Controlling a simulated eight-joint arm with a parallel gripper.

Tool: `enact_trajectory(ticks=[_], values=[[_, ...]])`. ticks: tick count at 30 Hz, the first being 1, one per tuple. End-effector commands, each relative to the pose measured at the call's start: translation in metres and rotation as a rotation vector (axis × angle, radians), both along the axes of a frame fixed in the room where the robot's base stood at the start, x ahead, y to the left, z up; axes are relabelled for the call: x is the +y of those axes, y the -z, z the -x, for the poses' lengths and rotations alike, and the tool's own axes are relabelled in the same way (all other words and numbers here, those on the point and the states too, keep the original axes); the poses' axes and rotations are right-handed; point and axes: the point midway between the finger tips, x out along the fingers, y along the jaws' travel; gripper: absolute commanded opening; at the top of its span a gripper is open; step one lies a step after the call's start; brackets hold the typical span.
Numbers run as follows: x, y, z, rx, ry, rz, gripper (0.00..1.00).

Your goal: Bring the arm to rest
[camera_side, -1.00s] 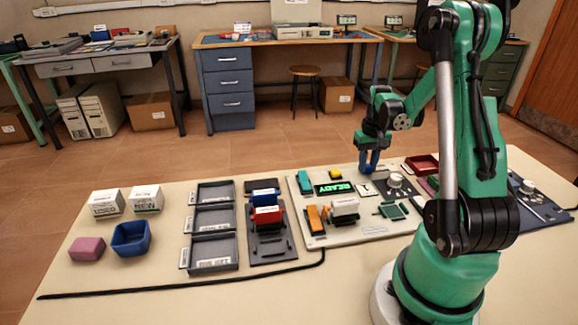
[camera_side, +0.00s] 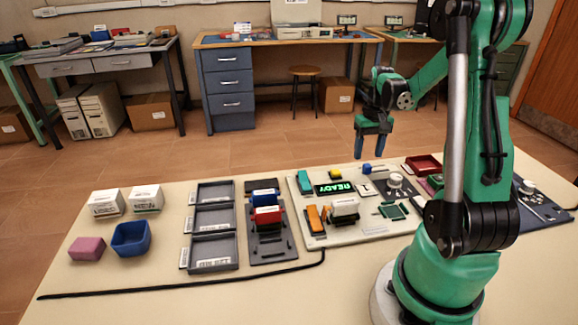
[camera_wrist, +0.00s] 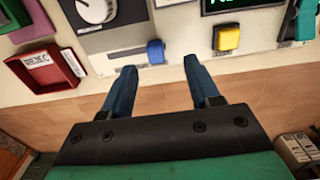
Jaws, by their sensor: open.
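My gripper (camera_side: 372,148) is raised above the back edge of the board on the table in the side view. Its two blue fingers point down, open, with nothing between them. In the wrist view my gripper (camera_wrist: 157,78) shows its fingers spread apart. A small blue lever or switch (camera_wrist: 155,52) lies ahead of the fingertips, apart from them. The same blue part shows in the side view (camera_side: 367,168), below the gripper. My green arm is bent, with its base on the right of the table.
The board carries a green READY display (camera_side: 335,188), a yellow button (camera_wrist: 228,39) and a dial (camera_wrist: 97,10). A red REJECT tray (camera_wrist: 47,72) stands beside it. Three grey bins (camera_side: 187,222), a blue cup (camera_side: 131,238) and white boxes (camera_side: 146,198) stand left. Space above the table is clear.

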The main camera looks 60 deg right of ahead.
Motion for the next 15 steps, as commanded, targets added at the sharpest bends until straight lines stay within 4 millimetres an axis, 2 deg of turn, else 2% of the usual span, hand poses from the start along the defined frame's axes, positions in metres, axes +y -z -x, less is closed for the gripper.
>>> enact_trajectory(ticks=[6, 15], values=[[0.0, -0.018, 0.0, -0.001, -0.001, -0.001, 0.55], [0.001, -0.019, -0.001, -0.001, -0.003, 0.001, 0.55]])
